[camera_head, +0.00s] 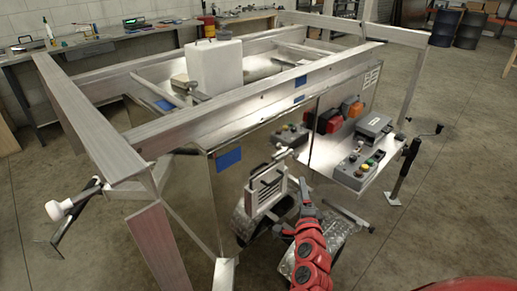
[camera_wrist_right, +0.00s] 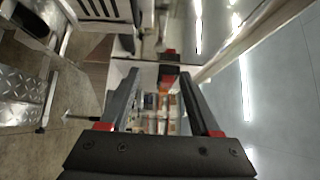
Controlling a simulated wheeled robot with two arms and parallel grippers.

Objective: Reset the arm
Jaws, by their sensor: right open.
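My red right arm reaches up from the bottom centre of the head view. Its dark gripper (camera_head: 294,208) is close to the front face of the aluminium trailer (camera_head: 225,110). In the right wrist view the two dark fingers of this gripper (camera_wrist_right: 160,82) are spread apart. No object is held between them, and the shiny trailer panel shows beyond. My left gripper is not in the head view.
A shelf on the trailer holds control boxes (camera_head: 359,168) and red and orange parts (camera_head: 328,121). A vented unit (camera_head: 267,190) stands near my right gripper. A jack stand (camera_head: 404,170) is to the right. Open concrete floor (camera_head: 460,200) lies beyond it.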

